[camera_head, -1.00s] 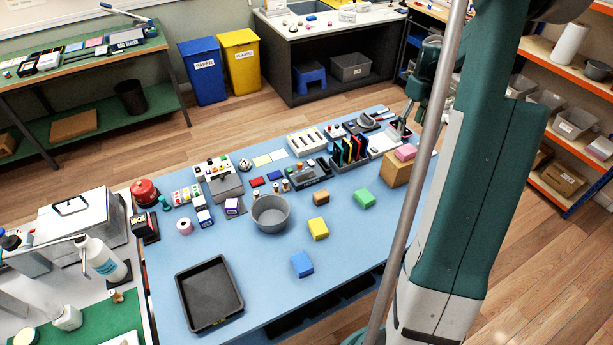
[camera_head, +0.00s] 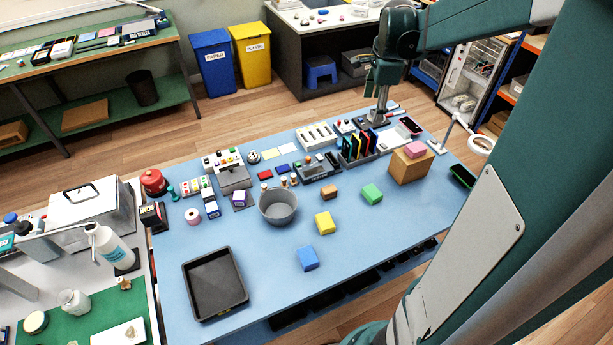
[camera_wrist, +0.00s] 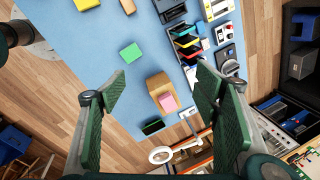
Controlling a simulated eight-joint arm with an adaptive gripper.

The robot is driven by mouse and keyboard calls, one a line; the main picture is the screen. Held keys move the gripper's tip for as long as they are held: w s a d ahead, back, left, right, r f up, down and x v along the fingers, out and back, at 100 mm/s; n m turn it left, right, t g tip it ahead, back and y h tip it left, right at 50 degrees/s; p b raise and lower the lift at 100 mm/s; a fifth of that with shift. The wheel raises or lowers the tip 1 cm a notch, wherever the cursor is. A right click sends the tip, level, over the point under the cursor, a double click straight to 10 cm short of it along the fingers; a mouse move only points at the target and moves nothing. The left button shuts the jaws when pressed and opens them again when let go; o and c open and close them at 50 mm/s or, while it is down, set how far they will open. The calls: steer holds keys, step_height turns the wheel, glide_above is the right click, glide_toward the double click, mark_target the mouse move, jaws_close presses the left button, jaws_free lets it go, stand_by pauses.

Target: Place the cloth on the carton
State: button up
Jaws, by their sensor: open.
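The carton (camera_head: 402,172) is a brown box near the right end of the blue table. A small pink piece (camera_head: 416,150), which looks like the cloth, lies on its top; its texture is too small to make out. In the wrist view the carton (camera_wrist: 154,82) and the pink piece (camera_wrist: 168,102) appear between my fingers, some distance beyond them. My gripper (camera_head: 377,116) is above the back part of the table, behind and left of the carton. Its green fingers (camera_wrist: 160,84) are spread apart, with nothing between them.
Green (camera_head: 372,194), yellow (camera_head: 325,222) and blue (camera_head: 307,258) blocks lie left of the carton. A rack of coloured panels (camera_head: 358,146) stands close by its left. A grey bowl (camera_head: 278,207) and a black tray (camera_head: 188,284) are farther left.

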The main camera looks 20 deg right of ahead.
steer(key=s+a+n+t, duration=0.1)
steer(key=s+a+n, duration=0.5)
steer(key=a, duration=0.5)
steer(key=s+a+r+n+t, duration=0.1)
steer(key=s+a+n+t, duration=0.1)
steer(key=s+a+n, duration=0.5)
steer(key=s+a+r+n+t+y, duration=0.1)
steer(key=s+a+n, duration=0.6)
steer(key=a, duration=0.8)
steer(key=n+t, duration=0.1)
steer(key=n, duration=0.2)
steer(key=shift+s+a+r, duration=0.15)
steer(key=shift+a+r, duration=0.1)
